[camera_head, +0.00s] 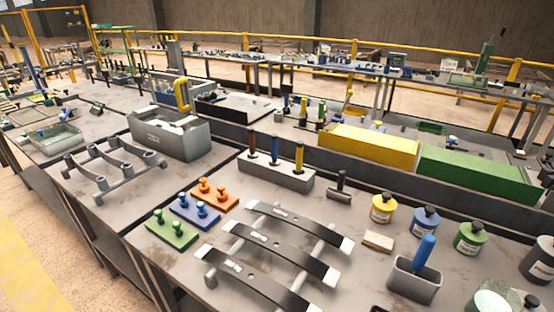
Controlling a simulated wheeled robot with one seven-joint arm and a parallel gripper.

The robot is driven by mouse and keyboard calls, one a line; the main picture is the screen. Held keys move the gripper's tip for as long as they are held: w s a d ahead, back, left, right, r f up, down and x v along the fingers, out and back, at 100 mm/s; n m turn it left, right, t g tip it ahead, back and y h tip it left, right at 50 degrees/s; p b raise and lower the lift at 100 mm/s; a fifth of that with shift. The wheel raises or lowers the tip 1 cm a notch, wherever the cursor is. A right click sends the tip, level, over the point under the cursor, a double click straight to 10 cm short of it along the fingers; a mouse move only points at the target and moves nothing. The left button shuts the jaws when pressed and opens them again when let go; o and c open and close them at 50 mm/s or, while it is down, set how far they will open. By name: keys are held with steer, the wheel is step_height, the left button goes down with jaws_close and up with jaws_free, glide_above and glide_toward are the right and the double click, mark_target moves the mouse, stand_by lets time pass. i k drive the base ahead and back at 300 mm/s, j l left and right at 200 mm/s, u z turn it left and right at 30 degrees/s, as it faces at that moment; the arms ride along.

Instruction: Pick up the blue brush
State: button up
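A thick blue handle (425,250) stands upright, slightly tilted, in a small grey open box (414,284) at the lower right. Its lower end is hidden inside the box, so I cannot tell whether it is a brush. A second, thinner blue-handled tool (275,150) stands in a grey block holder (274,180) between a brown-handled tool (252,142) and a yellow-handled tool (299,157). The lower ends of these tools are hidden in the block. My gripper is not in view.
Curved dark leaf springs (270,248) rest on a rack left of the grey box. A tan block (379,241), a yellow jar (383,208), a blue jar (425,222) and a green jar (469,238) stand nearby. A yellow bin (368,146) and a green bin (478,174) line the back.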

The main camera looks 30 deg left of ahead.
mark_target(274, 162)
steer(key=j, duration=3.75)
